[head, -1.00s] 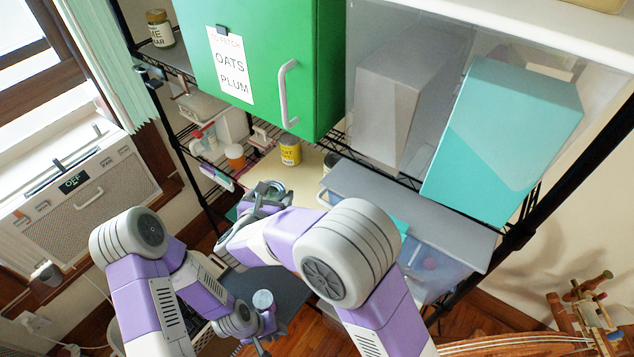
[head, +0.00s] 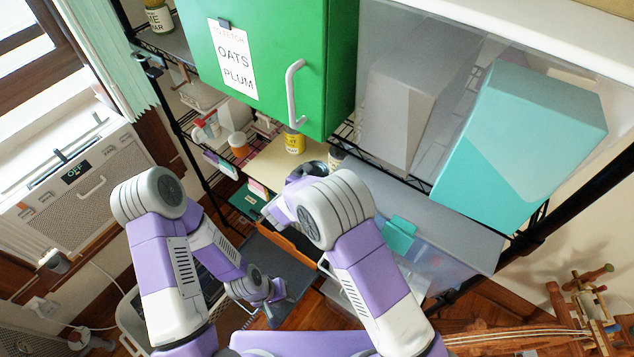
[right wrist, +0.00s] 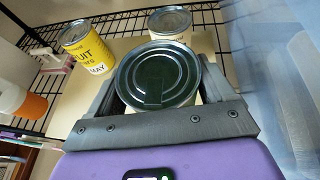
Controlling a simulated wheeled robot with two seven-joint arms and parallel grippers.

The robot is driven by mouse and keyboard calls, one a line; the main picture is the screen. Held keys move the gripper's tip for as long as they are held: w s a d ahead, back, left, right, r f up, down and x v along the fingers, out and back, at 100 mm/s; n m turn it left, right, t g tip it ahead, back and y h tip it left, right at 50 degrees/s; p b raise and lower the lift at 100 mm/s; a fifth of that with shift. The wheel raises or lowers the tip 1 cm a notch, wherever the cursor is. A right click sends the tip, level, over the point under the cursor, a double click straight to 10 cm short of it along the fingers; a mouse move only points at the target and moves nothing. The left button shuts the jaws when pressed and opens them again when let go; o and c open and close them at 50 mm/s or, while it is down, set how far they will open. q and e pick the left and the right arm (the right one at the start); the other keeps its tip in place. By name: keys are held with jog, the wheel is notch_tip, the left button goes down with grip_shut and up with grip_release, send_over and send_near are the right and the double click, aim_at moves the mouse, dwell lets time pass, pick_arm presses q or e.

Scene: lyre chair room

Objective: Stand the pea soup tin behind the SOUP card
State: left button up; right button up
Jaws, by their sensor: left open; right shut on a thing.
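My right gripper (head: 304,172) is shut on a tin, seen from above in the right wrist view with a dark lid (right wrist: 158,75). Its label is hidden, so I cannot read whether it is pea soup. In the head view it is mostly hidden by my right arm, at the cream shelf board (head: 270,168). A second tin (right wrist: 170,22) with a pale lid stands just beyond the held one. A yellow tin (right wrist: 88,45) stands further left; it also shows in the head view (head: 294,142). No SOUP card is readable. My left gripper (head: 280,292) is open, low down.
The green cabinet (head: 270,60) with its handle hangs above the shelf board. A grey-lidded clear bin (head: 430,205) and a turquoise box (head: 520,140) are right. An orange-and-white jar (head: 238,145) stands left of the board. Wire shelving surrounds the tins.

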jog(key=shift+f, duration=1.95)
jog(key=shift+f, duration=0.15)
jog(key=o, duration=1.3)
